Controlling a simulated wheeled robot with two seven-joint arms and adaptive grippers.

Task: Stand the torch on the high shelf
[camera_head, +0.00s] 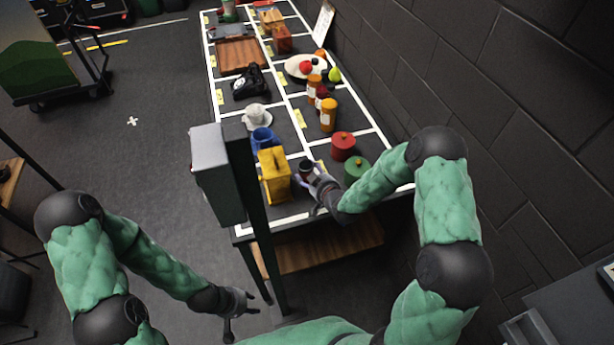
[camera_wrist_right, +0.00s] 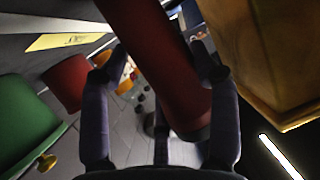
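A dark red cylinder (camera_wrist_right: 158,60), which I take to be the torch, lies between the fingers of my right gripper (camera_wrist_right: 160,65) in the right wrist view. The fingers are close on both sides of it; I cannot tell whether they press on it. In the head view my right gripper (camera_head: 314,180) is over the table's near end, at a small dark cylinder (camera_head: 306,167) just right of the yellow canister. My left gripper (camera_head: 240,304) is open and empty, low at the left of the table. I cannot pick out the high shelf for certain.
A grey box on a dark post (camera_head: 214,165) rises at the table's left edge. Red (camera_head: 342,146) and green (camera_head: 356,169) lidded pots stand to the right. A wooden board (camera_head: 330,247) is below the table's near end.

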